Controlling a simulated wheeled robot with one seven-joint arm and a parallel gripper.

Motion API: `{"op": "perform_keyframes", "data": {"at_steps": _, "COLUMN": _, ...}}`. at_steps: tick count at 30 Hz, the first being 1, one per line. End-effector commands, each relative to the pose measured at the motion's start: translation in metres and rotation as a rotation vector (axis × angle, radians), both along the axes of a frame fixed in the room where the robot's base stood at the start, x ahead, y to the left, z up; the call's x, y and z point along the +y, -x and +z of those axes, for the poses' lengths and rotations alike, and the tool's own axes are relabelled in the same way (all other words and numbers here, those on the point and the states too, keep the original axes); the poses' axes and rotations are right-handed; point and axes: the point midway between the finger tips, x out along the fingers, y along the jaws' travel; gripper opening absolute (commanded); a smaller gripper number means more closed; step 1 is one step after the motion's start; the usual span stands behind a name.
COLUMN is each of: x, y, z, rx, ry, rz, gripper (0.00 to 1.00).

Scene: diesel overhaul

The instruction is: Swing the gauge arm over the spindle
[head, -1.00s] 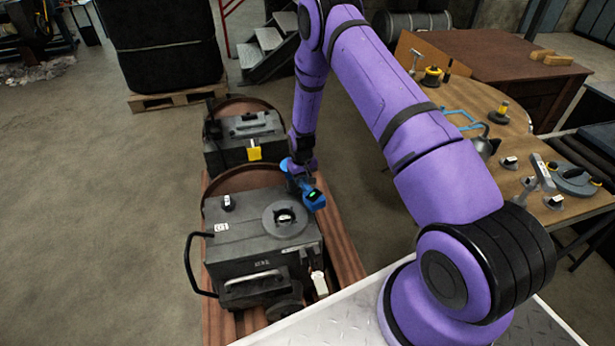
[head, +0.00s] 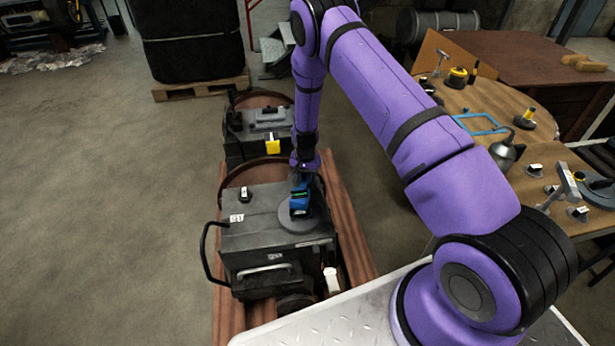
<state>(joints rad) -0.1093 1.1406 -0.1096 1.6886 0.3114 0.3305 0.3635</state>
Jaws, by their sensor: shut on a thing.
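A dark grey machine box (head: 250,245) stands on the brown planks, with a round grey disc (head: 297,224) on its top right. I take the disc for the spindle's place; its middle is hidden. My gripper (head: 300,208), at the blue end below my purple wrist, is over this disc. It is shut on what seems to be the gauge arm, which my wrist and gripper mostly hide. I cannot tell whether the arm's tip touches the disc.
A black bent handle (head: 205,255) sticks out at the left. A wooden round table (head: 490,100) with several tools is at the right. The floor at left is clear.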

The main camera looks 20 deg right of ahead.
Motion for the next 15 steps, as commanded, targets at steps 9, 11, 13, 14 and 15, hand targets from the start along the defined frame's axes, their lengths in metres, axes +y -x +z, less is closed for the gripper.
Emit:
{"op": "perform_keyframes", "data": {"at_steps": 9, "x": 0.0016, "y": -0.0026, "z": 0.0011, "rx": -0.004, "ry": -0.001, "rz": -0.015, "gripper": 0.00}}
{"op": "perform_keyframes", "data": {"at_steps": 11, "x": 0.0017, "y": -0.0027, "z": 0.0011, "rx": -0.006, "ry": -0.001, "rz": -0.015, "gripper": 0.00}}
{"op": "perform_keyframes", "data": {"at_steps": 13, "x": 0.0018, "y": -0.0028, "z": 0.0011, "rx": -0.006, "ry": -0.001, "rz": -0.015, "gripper": 0.00}}
{"op": "perform_keyframes", "data": {"at_steps": 14, "x": 0.0019, "y": -0.0029, "z": 0.0012, "rx": -0.006, "ry": -0.001, "rz": -0.015, "gripper": 0.00}}
{"op": "perform_keyframes", "data": {"at_steps": 15, "x": 0.0019, "y": -0.0029, "z": 0.0012, "rx": -0.006, "ry": -0.001, "rz": -0.015, "gripper": 0.30}}
